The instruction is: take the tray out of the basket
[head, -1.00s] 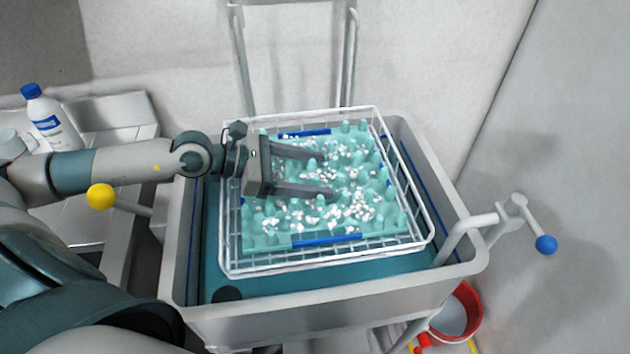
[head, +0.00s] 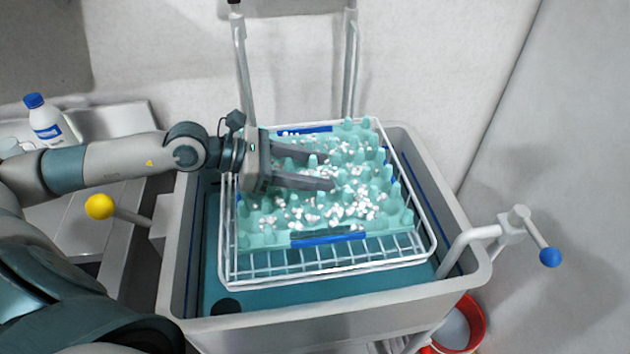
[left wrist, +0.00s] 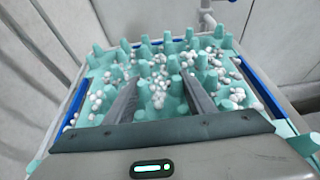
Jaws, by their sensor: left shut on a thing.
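The teal egg tray (head: 262,221), with pegs, blue edge strips and white foamy bits on it, is in the white wire basket (head: 330,278) in the head view. Its near edge is raised off the basket floor, so bare wires show in front of it. The tray also fills the left wrist view (left wrist: 100,62). My left gripper (head: 330,169) reaches in from the left over the tray's middle. It is shut on the tray, its fingers among the pegs; the left wrist view shows both fingers (left wrist: 160,95) around a peg. My right gripper is not in view.
The basket stands in a grey sink (head: 340,311) with teal water. A lever with a blue knob (head: 550,257) is at right, one with a yellow knob (head: 99,206) at left. A white bottle (head: 46,122) stands at left, a red bucket (head: 470,325) below right.

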